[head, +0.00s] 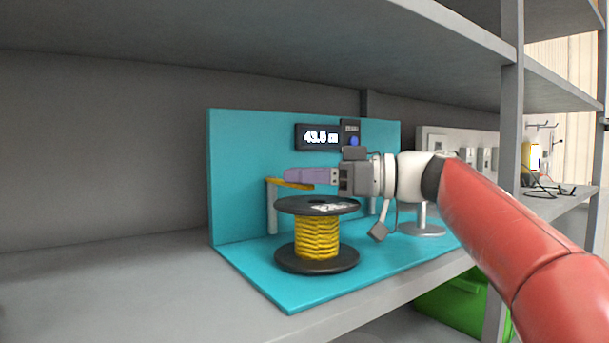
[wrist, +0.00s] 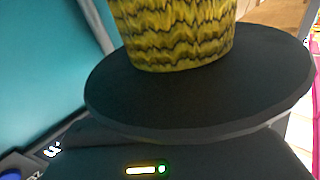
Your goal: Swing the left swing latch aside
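The left swing latch (head: 290,184) is a yellow bar on top of a grey post (head: 272,208), at the left of the teal stand. It reaches right, above the reel's upper flange. My gripper (head: 288,174) has purple fingers that point left, at the latch bar and overlapping it in the head view. I cannot tell whether they touch it. The fingers show as one shape, so their opening is unclear. The reel (head: 317,240) has black flanges and yellow cable, and stands upright below my gripper. Its flange (wrist: 200,95) and cable fill much of the wrist view, where no fingertips show.
The teal stand (head: 245,150) has a back panel with a display (head: 320,137) reading about 43.5 cm. A second post (head: 372,206) is partly hidden behind my gripper. A round grey base (head: 422,229) stands to the right. The shelf (head: 110,285) is bare at left; another shelf hangs overhead.

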